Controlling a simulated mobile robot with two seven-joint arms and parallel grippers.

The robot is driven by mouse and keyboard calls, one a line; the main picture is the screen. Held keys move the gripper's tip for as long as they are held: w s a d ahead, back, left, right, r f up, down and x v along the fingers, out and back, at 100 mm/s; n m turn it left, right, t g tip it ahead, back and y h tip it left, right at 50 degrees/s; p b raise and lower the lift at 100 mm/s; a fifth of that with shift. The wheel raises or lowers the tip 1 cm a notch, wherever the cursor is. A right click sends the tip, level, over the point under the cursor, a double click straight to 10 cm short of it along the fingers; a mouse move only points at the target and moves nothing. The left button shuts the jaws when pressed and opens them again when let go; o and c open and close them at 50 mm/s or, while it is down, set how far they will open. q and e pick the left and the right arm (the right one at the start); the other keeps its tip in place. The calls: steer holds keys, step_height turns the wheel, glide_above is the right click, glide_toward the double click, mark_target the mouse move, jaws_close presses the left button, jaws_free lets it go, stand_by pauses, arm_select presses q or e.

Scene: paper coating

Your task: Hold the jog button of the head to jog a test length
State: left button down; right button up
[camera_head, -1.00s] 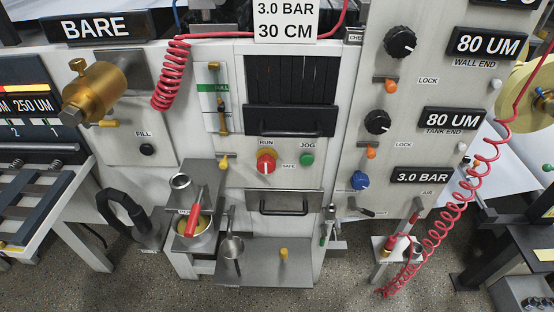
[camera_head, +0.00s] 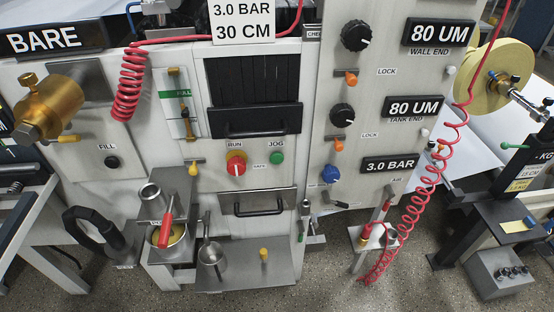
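The green jog button (camera_head: 277,158) sits on the white front panel of the coating head, under the label JOG. To its left is the red and yellow selector knob (camera_head: 236,164), between the labels RUN and SAFE. Nothing covers the button, and nothing touches it. Neither of my grippers shows in the head view.
A black handle (camera_head: 262,132) is above the button and a drawer handle (camera_head: 258,208) below it. A steel shelf (camera_head: 240,277) with a ladle (camera_head: 212,255) juts out lower down. A coiled red hose (camera_head: 412,220) hangs at the right. The space before the panel is clear.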

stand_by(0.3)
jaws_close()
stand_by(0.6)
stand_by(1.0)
